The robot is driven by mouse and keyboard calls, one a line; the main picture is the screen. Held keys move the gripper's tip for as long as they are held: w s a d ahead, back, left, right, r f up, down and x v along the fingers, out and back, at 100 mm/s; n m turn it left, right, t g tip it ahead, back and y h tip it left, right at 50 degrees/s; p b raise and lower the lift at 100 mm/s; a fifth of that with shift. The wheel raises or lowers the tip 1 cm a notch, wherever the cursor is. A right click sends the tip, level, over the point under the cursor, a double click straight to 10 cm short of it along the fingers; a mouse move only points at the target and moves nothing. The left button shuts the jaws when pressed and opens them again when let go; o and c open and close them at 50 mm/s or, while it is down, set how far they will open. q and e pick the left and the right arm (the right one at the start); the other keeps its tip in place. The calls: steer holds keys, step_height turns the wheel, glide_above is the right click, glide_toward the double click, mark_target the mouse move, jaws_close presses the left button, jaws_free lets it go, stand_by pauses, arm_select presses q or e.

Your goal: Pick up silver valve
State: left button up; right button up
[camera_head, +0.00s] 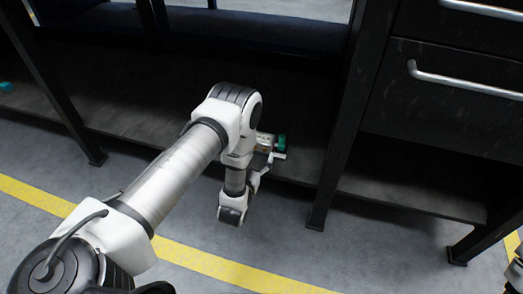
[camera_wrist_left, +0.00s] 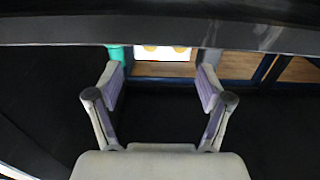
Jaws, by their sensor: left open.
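A small silver valve (camera_head: 265,139) with a teal end (camera_head: 282,142) lies on the low dark shelf in the head view, partly hidden by my left arm. My left gripper (camera_head: 272,158) is right beside it, mostly hidden behind my own wrist. In the left wrist view my left gripper (camera_wrist_left: 160,72) is open, its two fingers spread wide with nothing between them. A teal part (camera_wrist_left: 116,52) shows just beyond the left finger's tip there.
The shelf (camera_head: 135,112) runs under a dark bench. A dark leg (camera_head: 335,150) stands close to the right of the valve, with drawers (camera_head: 450,90) beyond. Another teal item (camera_head: 6,87) sits at the far left. A dark beam (camera_wrist_left: 160,30) crosses the top of the wrist view.

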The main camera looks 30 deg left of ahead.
mark_target(261, 144)
arm_select(q)
steer(key=b+x, duration=0.4)
steer(key=x, duration=0.1)
steer(key=shift+w+a, duration=0.15)
steer(key=shift+w, duration=0.05)
steer(key=shift+w+a+r, duration=0.1)
steer(key=shift+w, duration=0.15)
steer(key=shift+r, duration=0.1)
steer(key=c, duration=1.2)
steer(key=shift+o, duration=0.2)
steer(key=shift+r, duration=0.1)
